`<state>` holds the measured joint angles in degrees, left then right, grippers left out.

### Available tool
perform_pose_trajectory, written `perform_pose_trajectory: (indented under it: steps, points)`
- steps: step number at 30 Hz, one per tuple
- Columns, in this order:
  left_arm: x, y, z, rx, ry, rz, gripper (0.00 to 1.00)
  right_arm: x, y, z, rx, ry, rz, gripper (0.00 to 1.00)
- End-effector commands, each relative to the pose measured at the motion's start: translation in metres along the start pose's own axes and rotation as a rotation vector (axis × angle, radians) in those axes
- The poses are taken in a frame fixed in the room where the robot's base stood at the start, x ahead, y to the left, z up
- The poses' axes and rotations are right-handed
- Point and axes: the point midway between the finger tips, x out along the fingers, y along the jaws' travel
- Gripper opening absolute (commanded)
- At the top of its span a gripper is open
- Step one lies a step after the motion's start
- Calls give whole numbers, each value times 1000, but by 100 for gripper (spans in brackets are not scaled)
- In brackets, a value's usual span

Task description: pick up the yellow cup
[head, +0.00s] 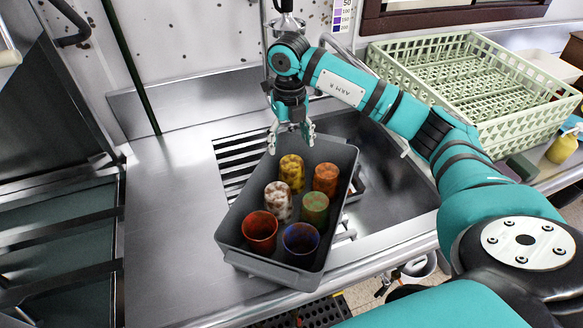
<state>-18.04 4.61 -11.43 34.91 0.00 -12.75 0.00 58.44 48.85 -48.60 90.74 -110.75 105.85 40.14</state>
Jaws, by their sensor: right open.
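The yellow cup (291,174) has reddish-brown spots and stands in the far left part of a grey bin (233,218). Several other cups share the bin: an orange one (325,179) to its right, a white and red spotted one (278,203) just nearer, a green one (315,209), a red one (260,232) and a blue one (300,240). My right gripper (291,141) points down above the far edge of the bin, just beyond the yellow cup in the picture. Its fingers are open with nothing between them. My left gripper is not in view.
The bin rests over a slatted drain area (232,160) beside a steel sink (385,185). A pale green dish rack (470,85) stands at the back right. A yellow bottle (562,148) is at the right. The steel counter (165,215) left of the bin is clear.

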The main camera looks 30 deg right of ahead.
Motion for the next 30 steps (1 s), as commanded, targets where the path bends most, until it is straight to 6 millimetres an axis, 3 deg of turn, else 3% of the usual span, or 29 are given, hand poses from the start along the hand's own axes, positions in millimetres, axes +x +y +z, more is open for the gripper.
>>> perform_pose_trajectory:
  steps: [4,10,16,21,28,30]
  points:
    - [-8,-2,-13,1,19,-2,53,21,0,0,0,2,0,74]
    - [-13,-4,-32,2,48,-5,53,34,0,-1,-1,1,0,74]
    - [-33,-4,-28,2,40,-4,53,60,-4,-9,0,6,-1,74]
    - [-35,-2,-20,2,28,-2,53,80,-3,-7,-1,1,1,74]
    - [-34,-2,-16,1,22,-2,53,83,-3,-7,-1,0,1,74]
    - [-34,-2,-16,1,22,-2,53,83,-3,-7,-1,-1,1,67]
